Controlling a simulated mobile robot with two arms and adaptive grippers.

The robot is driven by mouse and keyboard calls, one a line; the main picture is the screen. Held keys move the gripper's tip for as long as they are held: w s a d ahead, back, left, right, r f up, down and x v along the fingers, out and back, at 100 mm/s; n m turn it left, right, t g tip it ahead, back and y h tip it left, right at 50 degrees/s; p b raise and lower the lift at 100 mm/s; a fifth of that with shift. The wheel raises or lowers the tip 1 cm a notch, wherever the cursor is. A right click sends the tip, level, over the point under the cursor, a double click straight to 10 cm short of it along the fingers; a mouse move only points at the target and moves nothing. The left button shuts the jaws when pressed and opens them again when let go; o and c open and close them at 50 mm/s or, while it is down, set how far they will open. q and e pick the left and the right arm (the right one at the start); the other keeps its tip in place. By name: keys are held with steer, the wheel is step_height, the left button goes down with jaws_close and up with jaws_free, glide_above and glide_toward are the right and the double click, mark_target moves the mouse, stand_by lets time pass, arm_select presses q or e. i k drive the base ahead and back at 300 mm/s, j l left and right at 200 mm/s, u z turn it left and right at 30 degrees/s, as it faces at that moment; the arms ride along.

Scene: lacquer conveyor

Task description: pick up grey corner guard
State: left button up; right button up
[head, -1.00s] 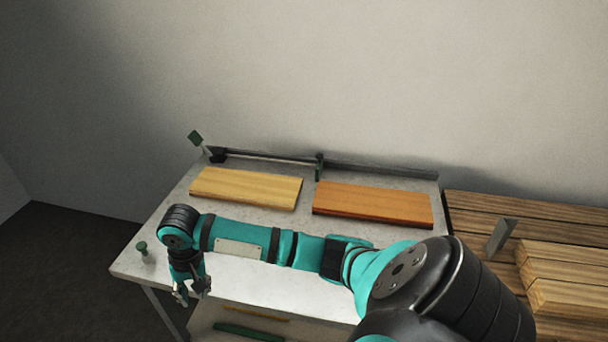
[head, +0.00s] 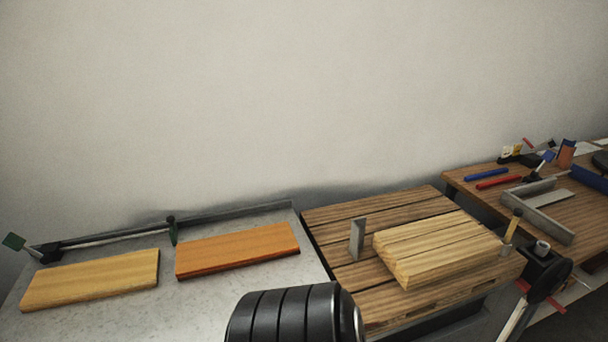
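A grey, flat, upright piece that looks like the corner guard (head: 357,239) stands on the slatted wooden pallet (head: 330,218), just left of a stack of pale planks (head: 440,245). Neither of my grippers is in view. Only a black, ribbed part of my arm shows at the bottom centre, in front of the table and pallet.
A pale table (head: 215,292) at left holds a yellow board (head: 90,279) and an orange board (head: 237,250). At right, a wooden bench (head: 470,205) carries a blue bar (head: 486,174), a red bar (head: 498,183) and a grey frame (head: 545,222).

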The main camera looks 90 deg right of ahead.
mark_target(361, 239)
steer(key=i+z, duration=0.1)
steer(key=z, duration=0.3)
steer(key=i+z, duration=0.1)
steer(key=z, duration=0.25)
steer(key=i+j+z, duration=0.1)
steer(key=z, duration=0.3)
